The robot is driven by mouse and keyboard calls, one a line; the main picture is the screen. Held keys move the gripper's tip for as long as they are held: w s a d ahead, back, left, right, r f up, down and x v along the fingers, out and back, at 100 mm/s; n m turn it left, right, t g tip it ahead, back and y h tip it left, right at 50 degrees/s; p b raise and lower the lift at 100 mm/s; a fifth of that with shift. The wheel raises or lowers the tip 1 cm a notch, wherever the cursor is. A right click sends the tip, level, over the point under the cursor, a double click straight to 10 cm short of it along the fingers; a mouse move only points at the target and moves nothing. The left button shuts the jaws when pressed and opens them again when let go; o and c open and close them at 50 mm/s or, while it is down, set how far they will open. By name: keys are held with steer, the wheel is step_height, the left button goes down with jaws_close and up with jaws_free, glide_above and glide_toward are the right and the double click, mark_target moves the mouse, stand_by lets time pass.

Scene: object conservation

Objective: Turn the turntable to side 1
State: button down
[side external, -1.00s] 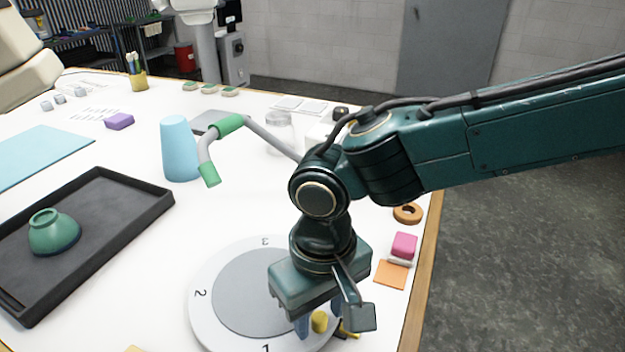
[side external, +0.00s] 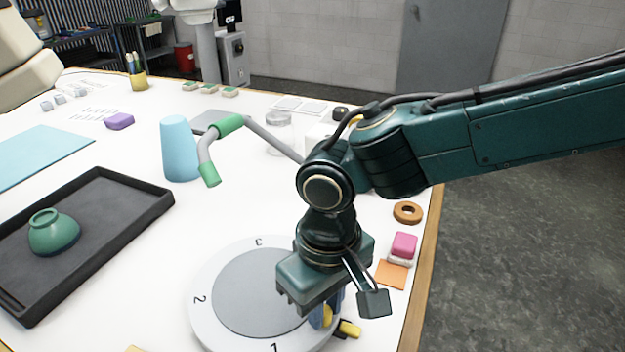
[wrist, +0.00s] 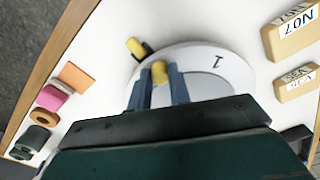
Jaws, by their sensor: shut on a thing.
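The turntable (side external: 250,290) is a round grey disc with a white rim marked 1, 2 and 3. In the side view, 1 is at the near edge, 2 at the left and 3 at the far edge. My gripper (side external: 325,314) is over its right rim, with its blue fingers shut on a yellow knob (side external: 328,317). The wrist view shows the knob (wrist: 160,72) between the fingers and the 1 on the rim (wrist: 222,80) to the right. A yellow and black marker (side external: 349,328) sits just outside the rim, close to the knob; it also shows in the wrist view (wrist: 138,48).
A black tray (side external: 120,232) with a green bowl (side external: 53,232) lies left. A blue cup (side external: 178,150) and a grey bent pipe with green ends (side external: 209,165) are behind. An orange square (side external: 391,274), pink block (side external: 404,244) and brown ring (side external: 407,212) line the right edge.

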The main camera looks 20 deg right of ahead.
steer(key=shift+w+d+n, duration=0.8)
steer(key=shift+d+n, duration=0.05)
steer(key=shift+n, duration=0.35)
steer(key=shift+w+d+n, duration=0.5)
steer(key=shift+w+n, duration=0.2)
steer(key=shift+n, duration=0.4)
steer(key=c, duration=1.3)
jaws_free()
steer(key=shift+s, duration=0.1)
